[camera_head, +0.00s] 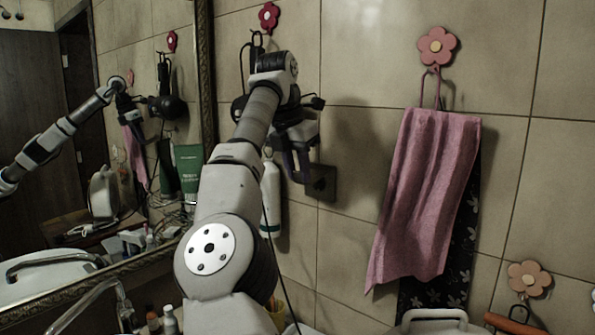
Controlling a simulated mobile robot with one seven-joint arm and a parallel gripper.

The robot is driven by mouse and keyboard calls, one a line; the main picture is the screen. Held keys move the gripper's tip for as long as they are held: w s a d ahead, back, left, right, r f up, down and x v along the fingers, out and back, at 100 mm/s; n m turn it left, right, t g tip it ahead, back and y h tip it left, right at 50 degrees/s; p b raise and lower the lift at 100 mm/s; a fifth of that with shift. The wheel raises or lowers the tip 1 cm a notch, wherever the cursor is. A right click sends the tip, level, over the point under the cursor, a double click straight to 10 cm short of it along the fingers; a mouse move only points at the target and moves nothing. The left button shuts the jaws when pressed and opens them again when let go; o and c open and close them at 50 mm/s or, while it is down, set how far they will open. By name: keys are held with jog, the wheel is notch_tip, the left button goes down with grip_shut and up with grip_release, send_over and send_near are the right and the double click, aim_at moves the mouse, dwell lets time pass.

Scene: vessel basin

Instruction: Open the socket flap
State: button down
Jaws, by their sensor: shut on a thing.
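The dark wall socket (326,184) is on the tiled wall right of my arm. My gripper (305,178) is at the socket's left side, with its fingers reaching to it. It is shut on the socket flap, which is mostly hidden by the fingers. The picture is too dark and small to tell how far the flap stands from the socket.
A pink towel (425,190) hangs from a flower hook (437,46) to the right. A white bottle (270,195) is left of the socket, close to my arm. A framed mirror (110,130) fills the left side. A faucet (95,300) is at lower left.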

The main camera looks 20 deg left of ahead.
jog(key=shift+r, duration=0.1)
dwell(0.4)
jog(key=c, duration=1.2)
grip_release()
jog(key=shift+w, duration=0.1)
jog(key=shift+o, duration=0.2)
jog(key=shift+r, duration=0.15)
jog(key=shift+s+r, duration=0.2)
jog(key=shift+r, duration=0.3)
jog(key=s+a+b, duration=0.3)
jog(key=s+a, duration=0.1)
jog(key=s, duration=0.7)
jog(key=shift+s, duration=0.15)
